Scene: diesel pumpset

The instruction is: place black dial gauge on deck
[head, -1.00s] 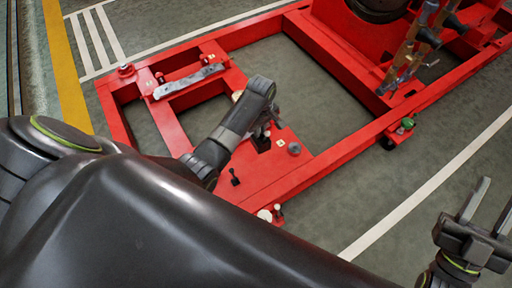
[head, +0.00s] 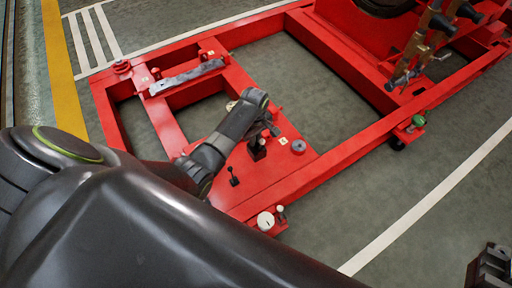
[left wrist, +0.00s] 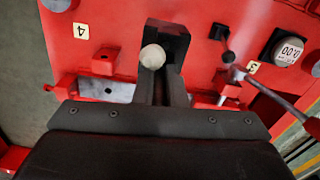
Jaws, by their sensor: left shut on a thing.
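My left gripper (head: 266,130) is low over the red deck (head: 290,165). In the left wrist view its dark fingers (left wrist: 160,65) are shut around a small piece with a pale round top (left wrist: 152,57). The rest of that piece is hidden, and I cannot tell whether it is the black dial gauge. A small black block (head: 257,148) shows just under the gripper in the head view. A dark-rimmed dial with digits (left wrist: 289,48) sits on the deck in the left wrist view. My right gripper (head: 490,268) is only partly in view at the lower right.
A black lever (head: 233,177) stands left of the gripper. A grey knob (head: 298,146) is at its right. A white round dial (head: 265,221) and a white ball knob (head: 280,209) sit at the deck's near edge. A grey bar (head: 187,77) lies across the frame behind.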

